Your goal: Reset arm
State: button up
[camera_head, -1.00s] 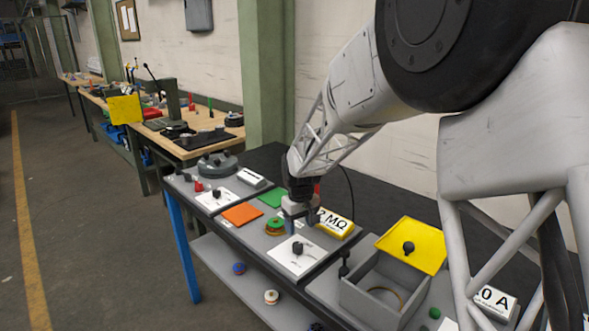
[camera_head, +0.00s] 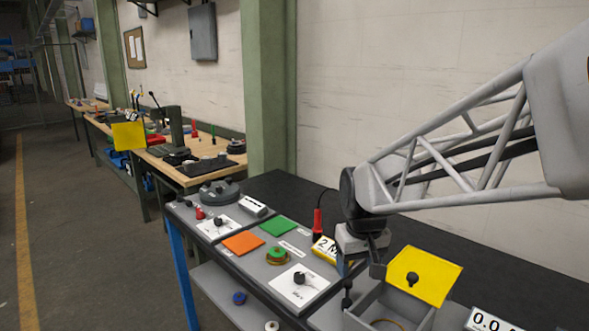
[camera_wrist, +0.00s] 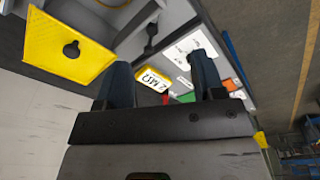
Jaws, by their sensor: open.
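My gripper (camera_head: 360,268) is above the right part of the grey workbench, between the yellow 2 MΩ display and the grey box with the yellow lid. In the wrist view my gripper (camera_wrist: 160,82) shows two dark fingers spread apart with nothing between them. The yellow 2 MΩ display (camera_wrist: 153,80) shows behind the fingers, and it is partly hidden by my gripper in the head view (camera_head: 324,250). My arm reaches in from the right edge of the head view.
A grey box (camera_head: 378,311) with a raised yellow lid (camera_head: 425,275) stands near my gripper. A white dial plate (camera_head: 299,288), a green pad (camera_head: 279,226), an orange pad (camera_head: 243,243) and a red-handled probe (camera_head: 317,222) are on the bench. A green pillar (camera_head: 270,90) stands behind.

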jog(key=s+d+m+t, duration=0.1)
jog(key=s+d+m, duration=0.2)
jog(key=s, duration=1.7)
jog(key=shift+s+d+r, duration=0.2)
jog(key=shift+s+d, duration=0.05)
jog(key=shift+d, duration=0.9)
